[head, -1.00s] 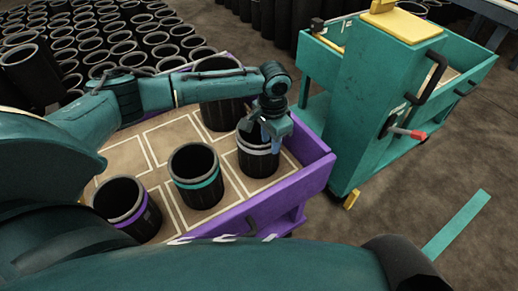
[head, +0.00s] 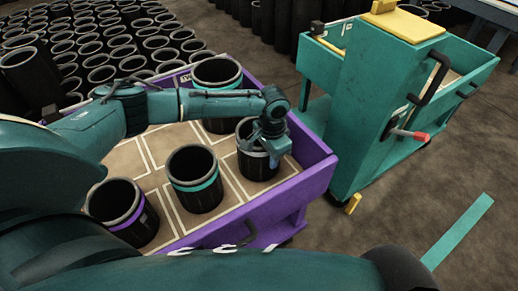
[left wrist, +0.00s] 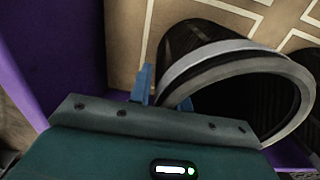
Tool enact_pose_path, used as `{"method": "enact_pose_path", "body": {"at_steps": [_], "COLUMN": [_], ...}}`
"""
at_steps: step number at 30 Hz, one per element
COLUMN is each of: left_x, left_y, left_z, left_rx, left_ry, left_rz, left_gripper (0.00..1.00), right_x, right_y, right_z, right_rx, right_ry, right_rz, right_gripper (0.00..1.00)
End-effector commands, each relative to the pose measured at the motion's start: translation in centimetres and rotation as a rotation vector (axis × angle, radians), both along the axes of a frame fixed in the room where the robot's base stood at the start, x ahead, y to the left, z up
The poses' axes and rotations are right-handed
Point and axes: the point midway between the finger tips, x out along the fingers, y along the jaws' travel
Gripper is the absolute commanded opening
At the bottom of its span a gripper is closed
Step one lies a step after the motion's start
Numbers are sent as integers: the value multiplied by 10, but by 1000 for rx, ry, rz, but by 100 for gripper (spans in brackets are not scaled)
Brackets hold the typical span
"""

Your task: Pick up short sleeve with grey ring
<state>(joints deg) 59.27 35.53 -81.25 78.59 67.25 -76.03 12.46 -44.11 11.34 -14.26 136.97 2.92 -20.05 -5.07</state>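The short black sleeve with the grey ring (head: 257,168) stands upright in the right compartment of the purple-edged cart. It also shows in the left wrist view (left wrist: 238,65), its rim facing the camera. My left gripper (head: 273,155) is at the right side of its rim, pointing down. In the left wrist view the blue fingers of the left gripper (left wrist: 166,93) straddle the sleeve wall, one outside and one inside. They look open, with a small gap by the outer finger. My right gripper is not in view.
A sleeve with a teal ring (head: 195,180), one with a purple ring (head: 122,213) and a larger sleeve (head: 217,78) stand in the same cart (head: 290,195). A teal cart (head: 375,120) stands close on the right. Many sleeves crowd the floor at back left.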

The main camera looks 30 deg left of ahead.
Motion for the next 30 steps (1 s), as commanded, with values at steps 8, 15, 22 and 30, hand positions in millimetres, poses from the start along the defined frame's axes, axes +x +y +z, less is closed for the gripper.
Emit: {"method": "enact_pose_path", "body": {"at_steps": [8,15,22,30], "left_x": [0,0,1,1], "left_y": [0,0,0,0], "left_z": [0,0,2,14], "left_rx": [0,0,-1,-1], "left_ry": [0,0,-3,-4], "left_rz": [0,0,0,1], "left_gripper": [0,0,0,0], "right_x": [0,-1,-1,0], "right_y": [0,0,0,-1], "right_z": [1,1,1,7], "right_rx": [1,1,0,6], "right_ry": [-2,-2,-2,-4], "right_rz": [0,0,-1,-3], "right_gripper": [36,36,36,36]}}
